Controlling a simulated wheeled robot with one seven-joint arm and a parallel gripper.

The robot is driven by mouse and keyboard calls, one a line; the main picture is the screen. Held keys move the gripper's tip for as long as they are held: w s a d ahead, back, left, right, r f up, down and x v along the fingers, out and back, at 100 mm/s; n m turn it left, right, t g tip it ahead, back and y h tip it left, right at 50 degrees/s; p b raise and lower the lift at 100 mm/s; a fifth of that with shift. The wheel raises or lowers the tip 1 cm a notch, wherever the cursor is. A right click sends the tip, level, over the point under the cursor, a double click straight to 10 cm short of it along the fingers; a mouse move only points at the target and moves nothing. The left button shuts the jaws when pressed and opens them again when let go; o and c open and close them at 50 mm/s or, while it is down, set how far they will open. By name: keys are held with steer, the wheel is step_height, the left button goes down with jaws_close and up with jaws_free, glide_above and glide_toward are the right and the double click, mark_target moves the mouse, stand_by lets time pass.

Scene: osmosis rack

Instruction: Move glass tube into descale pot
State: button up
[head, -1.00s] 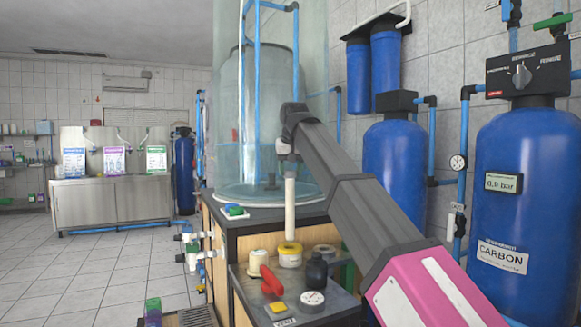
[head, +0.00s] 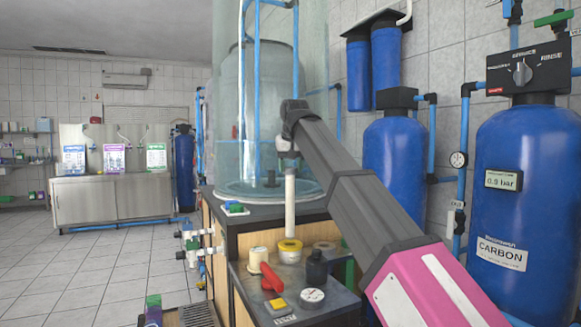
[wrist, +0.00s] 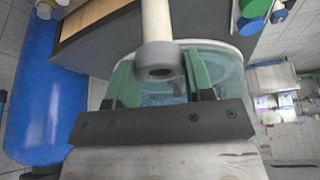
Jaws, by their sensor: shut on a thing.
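A pale, straight tube (head: 290,205), the likely glass tube, hangs upright below my gripper (head: 286,148). In the wrist view the tube (wrist: 156,20) has a dark grey collar (wrist: 159,62) with an open end, between the green fingers of my gripper (wrist: 160,80). My gripper is shut on it near this upper end. A small white pot with a yellow band (head: 289,255), the likely descale pot, stands on the dark bench top. The tube's lower end lines up with the pot's mouth in the head view. I cannot tell whether it is above or inside the mouth.
On the bench (head: 243,290) around the pot are a cream cylinder (head: 258,260), a red-handled item (head: 271,277), a dark bottle (head: 316,268) and a round white gauge (head: 311,296). A large clear cylinder (head: 225,110) stands behind. Blue tanks (head: 520,150) stand at right.

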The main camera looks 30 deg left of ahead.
steer(key=shift+f, duration=0.15)
glide_above(291, 227)
steer(key=shift+x, duration=2.1)
steer(key=shift+s+d+f, duration=0.15)
steer(key=shift+s+f, duration=0.05)
steer(key=shift+s, duration=0.05)
steer(key=shift+f, duration=3.75)
steer(key=shift+f, duration=3.9)
steer(key=shift+f, duration=1.35)
steer(key=o, duration=1.2)
steer(key=shift+r, duration=0.1)
